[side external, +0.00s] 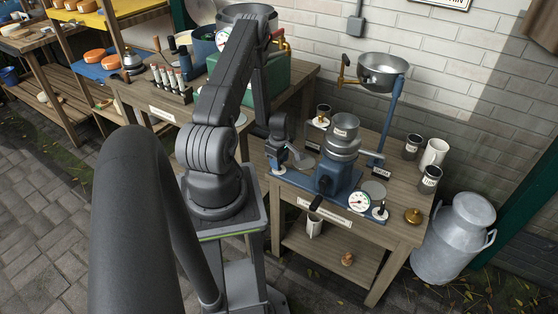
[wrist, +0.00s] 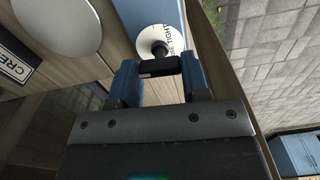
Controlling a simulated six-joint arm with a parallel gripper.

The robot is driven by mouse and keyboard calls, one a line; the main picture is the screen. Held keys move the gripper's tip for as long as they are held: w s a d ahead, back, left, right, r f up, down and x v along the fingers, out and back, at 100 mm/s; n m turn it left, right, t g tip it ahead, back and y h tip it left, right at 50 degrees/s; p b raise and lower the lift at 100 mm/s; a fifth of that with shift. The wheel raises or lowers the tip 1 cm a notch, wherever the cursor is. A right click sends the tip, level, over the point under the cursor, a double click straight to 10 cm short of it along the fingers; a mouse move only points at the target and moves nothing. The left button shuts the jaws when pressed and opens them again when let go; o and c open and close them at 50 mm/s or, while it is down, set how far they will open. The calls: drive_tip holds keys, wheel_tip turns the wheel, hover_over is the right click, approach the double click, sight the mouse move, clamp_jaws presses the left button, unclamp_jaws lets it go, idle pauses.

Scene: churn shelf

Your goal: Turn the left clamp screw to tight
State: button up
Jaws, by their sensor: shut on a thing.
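The left clamp screw has a black crossbar handle (wrist: 158,67) above a round white plate (wrist: 150,38) in the wrist view. The plate carries the word TIGHT and part of another word. My gripper (wrist: 160,74) is shut on the handle, with one blue finger at each end. Fingers and handle hide part of the plate, so I cannot tell the screw's exact setting. In the side view the white plate (side external: 277,171) shows at the left end of the blue base, under my gripper (side external: 279,157). The right clamp screw (side external: 381,208) stands upright at the base's right end.
The metal separator (side external: 341,140) stands on the blue base just right of my gripper. A bowl on a blue post (side external: 387,120) and several cups stand behind. A milk can (side external: 455,240) is on the floor at right.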

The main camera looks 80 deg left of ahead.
drive_tip(key=shift+c, duration=1.3)
drive_tip(key=shift+m, duration=0.3)
drive_tip(key=m, duration=0.3)
drive_tip(key=shift+m, duration=0.3)
drive_tip(key=m, duration=0.3)
drive_tip(key=shift+m, duration=0.4)
drive_tip(key=m, duration=0.4)
drive_tip(key=shift+m, duration=2.4)
